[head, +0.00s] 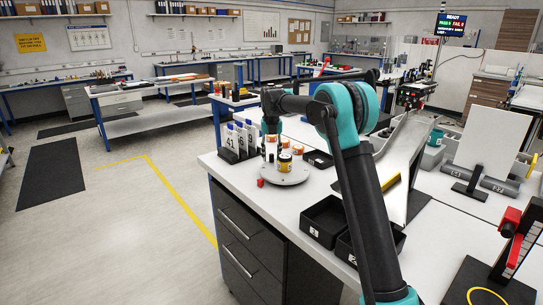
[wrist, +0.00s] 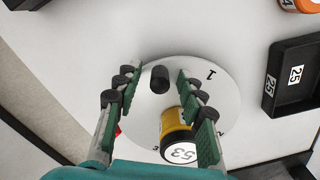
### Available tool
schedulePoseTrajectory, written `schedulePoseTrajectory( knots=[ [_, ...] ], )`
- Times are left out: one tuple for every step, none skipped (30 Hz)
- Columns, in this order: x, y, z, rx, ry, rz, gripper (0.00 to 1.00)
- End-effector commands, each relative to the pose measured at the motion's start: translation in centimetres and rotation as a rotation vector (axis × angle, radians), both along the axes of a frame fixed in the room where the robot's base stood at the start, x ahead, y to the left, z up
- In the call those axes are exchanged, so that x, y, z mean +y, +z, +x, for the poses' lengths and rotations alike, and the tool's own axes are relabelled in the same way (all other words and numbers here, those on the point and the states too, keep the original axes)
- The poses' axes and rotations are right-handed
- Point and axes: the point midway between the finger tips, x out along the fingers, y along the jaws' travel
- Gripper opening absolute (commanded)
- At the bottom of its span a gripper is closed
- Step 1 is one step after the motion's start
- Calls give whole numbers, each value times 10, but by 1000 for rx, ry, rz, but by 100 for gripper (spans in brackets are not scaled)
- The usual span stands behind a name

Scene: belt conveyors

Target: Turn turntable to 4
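The turntable is a round white disc (wrist: 228,95) under my gripper in the wrist view, with dark numerals near its rim; 1 and 2 are readable. It also shows on the white bench in the head view (head: 291,178). A dark upright peg (wrist: 160,79) stands on the disc. A yellow jar with a white "53" lid (wrist: 178,140) is also on it, beside the right finger. My gripper (wrist: 154,78) is open, its green-padded fingers on either side of the peg with gaps. A red marker (head: 261,183) sits at the disc's edge, mostly hidden by the left finger in the wrist view.
A black tray marked 25 (wrist: 289,78) lies to the right of the disc. Numbered stands (head: 231,143) are behind it, left in the head view. More black bins (head: 325,219) are at the bench's front. Orange-lidded jars (head: 298,149) stand behind the disc.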

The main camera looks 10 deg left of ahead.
Motion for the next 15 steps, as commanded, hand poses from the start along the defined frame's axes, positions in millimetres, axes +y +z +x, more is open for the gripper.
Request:
schedulePoseTrajectory(
  knots=[
    [0, 0, 0, 0, 0, 0, 39],
    [0, 0, 0, 0, 0, 0, 39],
    [0, 0, 0, 0, 0, 0, 39],
    [0, 0, 0, 0, 0, 0, 39],
    [0, 1, 0, 0, 0, 0, 39],
    [0, 2, 0, 0, 0, 0, 39],
    [0, 4, 0, 0, 0, 0, 39],
    [0, 6, 0, 0, 0, 0, 39],
    [0, 10, 0, 0, 0, 0, 39],
    [0, 14, 0, 0, 0, 0, 39],
    [0, 19, 0, 0, 0, 0, 39],
    [0, 26, 0, 0, 0, 0, 39],
    [0, 31, 0, 0, 0, 0, 39],
    [0, 38, 0, 0, 0, 0, 39],
    [0, 46, 0, 0, 0, 0, 39]
  ],
)
